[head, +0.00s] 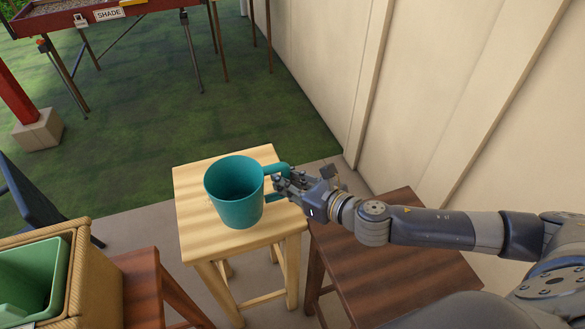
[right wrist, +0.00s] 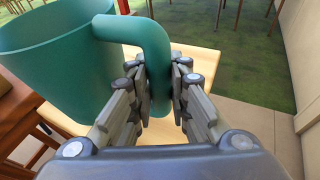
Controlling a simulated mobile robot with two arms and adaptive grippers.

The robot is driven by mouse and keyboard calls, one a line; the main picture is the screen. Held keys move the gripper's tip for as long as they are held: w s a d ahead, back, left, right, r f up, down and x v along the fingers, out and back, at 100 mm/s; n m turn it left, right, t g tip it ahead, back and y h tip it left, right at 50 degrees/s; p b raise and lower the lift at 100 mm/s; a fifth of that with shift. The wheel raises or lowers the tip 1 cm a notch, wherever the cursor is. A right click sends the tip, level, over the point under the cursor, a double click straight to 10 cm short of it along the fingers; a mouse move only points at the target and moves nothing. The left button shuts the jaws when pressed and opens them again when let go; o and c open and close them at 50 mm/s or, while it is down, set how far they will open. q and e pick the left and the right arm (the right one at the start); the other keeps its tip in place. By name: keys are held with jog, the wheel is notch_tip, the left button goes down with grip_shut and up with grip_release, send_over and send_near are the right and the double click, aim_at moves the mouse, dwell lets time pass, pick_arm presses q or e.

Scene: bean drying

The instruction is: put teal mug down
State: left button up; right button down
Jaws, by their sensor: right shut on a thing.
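The teal mug (head: 236,205) is over the light wooden stool (head: 196,240), upright or nearly so, with its handle toward the right. I cannot tell whether its base touches the stool top. My right gripper (head: 282,183) is shut on the mug's handle. In the right wrist view the teal mug (right wrist: 55,70) fills the upper left, and the fingers of my right gripper (right wrist: 160,92) close around its handle. The mug looks empty inside. My left gripper is not in view.
A dark brown wooden table (head: 400,270) stands right of the stool, under my right arm. A wicker basket (head: 95,285) with a green bin (head: 55,290) is at lower left. A cream wall (head: 440,100) runs along the right. A raised drying tray (head: 60,22) stands at the back.

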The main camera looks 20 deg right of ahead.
jog(key=w+d+f, duration=0.4)
jog(key=w+d, duration=0.3)
jog(key=w, duration=0.1)
jog(key=shift+d+f, duration=0.25)
jog(key=shift+d, duration=0.15)
jog(key=shift+f+b, duration=0.2)
jog(key=shift+b, duration=0.2)
jog(key=c, duration=1.5)
grip_release()
